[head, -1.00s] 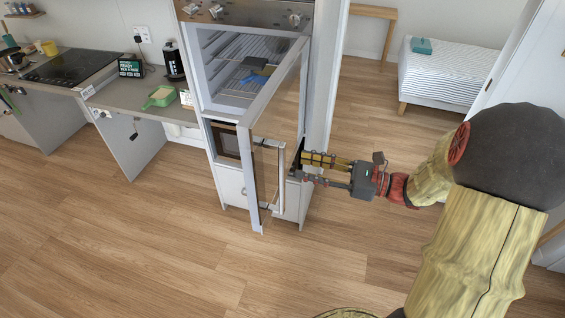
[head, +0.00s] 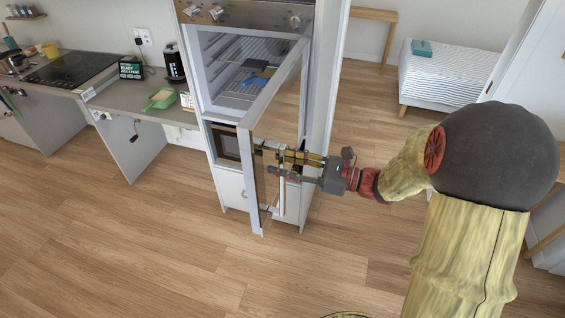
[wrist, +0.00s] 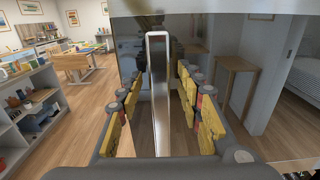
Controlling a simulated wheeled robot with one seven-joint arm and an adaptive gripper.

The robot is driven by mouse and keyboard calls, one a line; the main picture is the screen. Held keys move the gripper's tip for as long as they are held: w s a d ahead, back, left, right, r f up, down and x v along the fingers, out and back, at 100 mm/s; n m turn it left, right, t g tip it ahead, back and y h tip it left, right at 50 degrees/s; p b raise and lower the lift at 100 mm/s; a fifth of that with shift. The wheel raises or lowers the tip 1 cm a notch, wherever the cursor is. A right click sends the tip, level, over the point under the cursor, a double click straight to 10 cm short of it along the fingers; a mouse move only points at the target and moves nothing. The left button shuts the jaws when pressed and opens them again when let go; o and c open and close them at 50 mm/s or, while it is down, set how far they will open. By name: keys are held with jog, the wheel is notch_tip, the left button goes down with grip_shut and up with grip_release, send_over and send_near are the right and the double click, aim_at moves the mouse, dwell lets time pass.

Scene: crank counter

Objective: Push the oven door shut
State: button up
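The oven door (head: 259,205) stands swung open toward me in the head view, a tall glass panel with a pale frame. The lit oven cavity (head: 236,92) with wire racks is exposed behind it. The door's vertical bar handle (head: 281,200) is on its right face. My gripper (head: 272,161) is at the handle, fingers pointing left toward the door. In the wrist view the handle (wrist: 159,75) stands upright between the yellow-padded fingers, with a gap on each side. The gripper is open around it, not clamped. The fingers partly hide the handle in the head view.
A striped bed (head: 448,78) is at the back right. Wood floor in front is clear.

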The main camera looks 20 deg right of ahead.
jog(key=shift+c, duration=1.2)
grip_shut()
